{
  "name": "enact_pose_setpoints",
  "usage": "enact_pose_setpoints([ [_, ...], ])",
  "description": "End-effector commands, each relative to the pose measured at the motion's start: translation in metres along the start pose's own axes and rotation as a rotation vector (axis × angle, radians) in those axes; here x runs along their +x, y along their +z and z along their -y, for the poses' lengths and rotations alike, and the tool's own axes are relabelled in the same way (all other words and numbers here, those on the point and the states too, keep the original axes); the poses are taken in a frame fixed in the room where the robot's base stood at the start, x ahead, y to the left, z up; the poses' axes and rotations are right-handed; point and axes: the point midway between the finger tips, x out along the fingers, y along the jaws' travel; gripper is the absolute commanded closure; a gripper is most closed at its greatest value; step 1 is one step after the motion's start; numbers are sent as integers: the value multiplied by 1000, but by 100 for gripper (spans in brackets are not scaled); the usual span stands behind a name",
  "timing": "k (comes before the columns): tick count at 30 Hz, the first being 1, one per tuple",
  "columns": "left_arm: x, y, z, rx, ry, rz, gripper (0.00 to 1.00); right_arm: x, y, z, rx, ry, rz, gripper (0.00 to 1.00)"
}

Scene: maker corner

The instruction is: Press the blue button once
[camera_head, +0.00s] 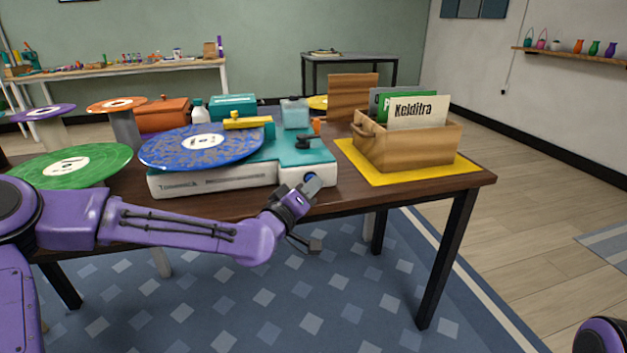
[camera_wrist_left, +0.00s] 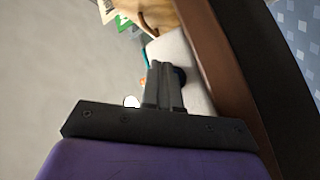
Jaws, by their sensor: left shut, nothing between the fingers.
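The turntable, a white and teal record player (camera_head: 225,179) with a blue record (camera_head: 200,148) on it, stands at the front of the brown table. My left gripper (camera_head: 308,184) is at its front right corner, with the fingers shut and empty. In the left wrist view the shut fingers (camera_wrist_left: 163,85) point at the player's pale front face (camera_wrist_left: 172,48). My right gripper is out of view.
A wooden crate (camera_head: 405,148) of record sleeves stands on a yellow mat (camera_head: 385,178) to the right. A green record (camera_head: 72,165) and two raised discs, purple (camera_head: 43,113) and orange (camera_head: 117,104), are at the left. The space in front of the table is open.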

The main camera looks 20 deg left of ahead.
Motion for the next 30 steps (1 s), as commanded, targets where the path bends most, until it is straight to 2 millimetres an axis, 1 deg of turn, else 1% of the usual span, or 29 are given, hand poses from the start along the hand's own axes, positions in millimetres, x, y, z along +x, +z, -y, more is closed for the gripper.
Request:
enact_pose_setpoints([
  [1, 2, -7, 6, 0, -12, -18, 100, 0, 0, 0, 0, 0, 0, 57],
  [10, 2, -7, 7, 0, -14, -19, 100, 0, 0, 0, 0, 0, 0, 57],
  [19, -9, 3, 6, -2, -16, -17, 100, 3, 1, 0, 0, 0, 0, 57],
  [27, -10, 6, 6, -3, -16, -10, 100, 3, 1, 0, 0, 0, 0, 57],
  [30, -13, 10, 2, -2, -14, -7, 100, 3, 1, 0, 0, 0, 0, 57],
])
